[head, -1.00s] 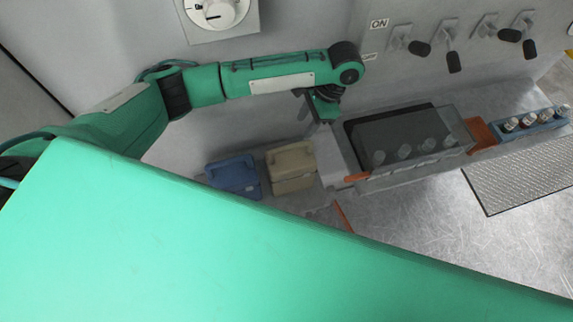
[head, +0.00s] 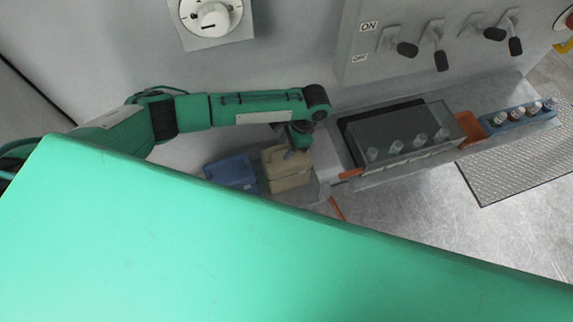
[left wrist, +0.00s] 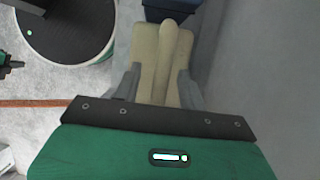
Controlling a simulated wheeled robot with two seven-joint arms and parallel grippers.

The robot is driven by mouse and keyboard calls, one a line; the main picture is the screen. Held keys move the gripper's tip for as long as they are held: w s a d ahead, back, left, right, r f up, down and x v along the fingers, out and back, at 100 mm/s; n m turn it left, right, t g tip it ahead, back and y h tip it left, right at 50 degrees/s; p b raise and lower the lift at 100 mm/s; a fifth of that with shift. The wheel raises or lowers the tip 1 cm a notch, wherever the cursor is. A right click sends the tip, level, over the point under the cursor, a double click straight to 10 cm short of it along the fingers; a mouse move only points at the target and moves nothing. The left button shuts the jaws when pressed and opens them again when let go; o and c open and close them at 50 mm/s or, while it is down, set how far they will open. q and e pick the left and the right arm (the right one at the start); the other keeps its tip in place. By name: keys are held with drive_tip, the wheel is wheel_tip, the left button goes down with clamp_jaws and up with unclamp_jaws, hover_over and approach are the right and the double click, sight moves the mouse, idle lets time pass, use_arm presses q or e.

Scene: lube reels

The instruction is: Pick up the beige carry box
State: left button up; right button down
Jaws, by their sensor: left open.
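The beige carry box (head: 290,181) stands beside a blue carry box (head: 232,172) below the grey wall in the head view. My left gripper (head: 297,152) is at the top of the beige box and hides part of it. In the left wrist view, the beige box (left wrist: 146,48) with its raised middle ridge lies between the two grey fingers of my left gripper (left wrist: 158,88). The fingers are open, one on each side of the ridge; whether they touch the box I cannot tell. My right gripper cannot be made out.
To the right are a grey tray (head: 400,165) with several bottles and a blue rack (head: 520,117) with more. Levers (head: 437,45) and a dial (head: 211,18) are on the wall. The blue box (left wrist: 170,9) is just past the beige one in the left wrist view.

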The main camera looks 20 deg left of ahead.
use_arm(q)
drive_tip(key=shift+x, duration=0.85)
drive_tip(key=shift+f+p, duration=0.25)
drive_tip(key=shift+p, duration=0.05)
clamp_jaws()
drive_tip(key=shift+w+r, duration=0.1)
idle(1.2)
